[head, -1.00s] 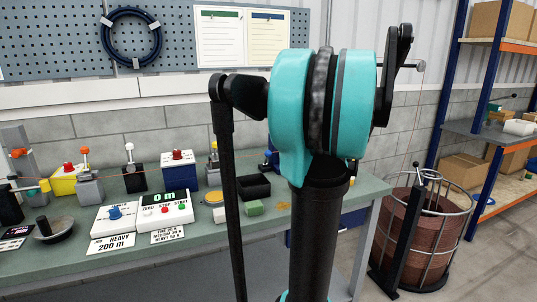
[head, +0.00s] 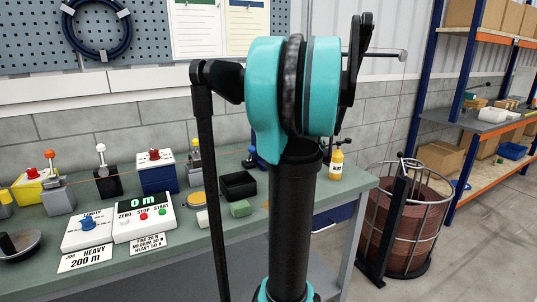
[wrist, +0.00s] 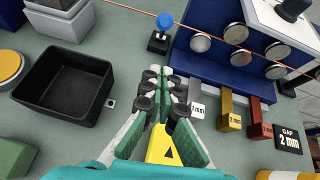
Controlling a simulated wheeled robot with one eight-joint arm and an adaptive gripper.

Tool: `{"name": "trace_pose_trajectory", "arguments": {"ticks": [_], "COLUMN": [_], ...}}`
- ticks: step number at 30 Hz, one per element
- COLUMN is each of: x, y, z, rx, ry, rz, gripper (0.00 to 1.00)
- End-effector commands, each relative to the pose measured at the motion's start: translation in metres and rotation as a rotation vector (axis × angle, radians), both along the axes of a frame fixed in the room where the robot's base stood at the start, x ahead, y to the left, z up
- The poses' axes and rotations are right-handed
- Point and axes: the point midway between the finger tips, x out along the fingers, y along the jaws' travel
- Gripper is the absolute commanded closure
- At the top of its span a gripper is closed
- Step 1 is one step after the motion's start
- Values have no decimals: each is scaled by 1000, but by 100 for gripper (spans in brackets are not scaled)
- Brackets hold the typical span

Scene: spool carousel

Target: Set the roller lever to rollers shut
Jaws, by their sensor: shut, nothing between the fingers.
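In the wrist view my gripper (wrist: 163,78) is shut and empty above the bench, its green fingers together. Ahead of it a blue ball knob (wrist: 165,20) stands on a small black base, apart from the fingertips. To the right is a blue block with several metal rollers (wrist: 234,38) and a copper-coloured wire across it. A black knob (wrist: 292,8) sits on its pale top part. I cannot tell which of these knobs is the roller lever. In the head view my arm hides the gripper and most of the roller block; a bit of blue (head: 252,155) shows beside the arm.
Gap blocks marked 1 mm (wrist: 197,110) and 3 mm (wrist: 230,122) and a "GAP 2 mm" sign (wrist: 289,139) stand close right of my fingers. An open black bin (wrist: 64,85) is to the left. A yellow bottle (head: 336,165) stands at the bench's right end.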

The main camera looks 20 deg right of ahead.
Motion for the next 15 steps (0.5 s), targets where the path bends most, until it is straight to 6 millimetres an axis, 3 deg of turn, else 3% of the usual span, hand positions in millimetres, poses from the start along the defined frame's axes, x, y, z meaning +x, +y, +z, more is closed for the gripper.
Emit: {"name": "trace_pose_trajectory", "arguments": {"ticks": [15], "x": [77], "y": [11], "z": [-39], "rx": [0], "ry": [-1], "rz": [4], "gripper": [100]}}
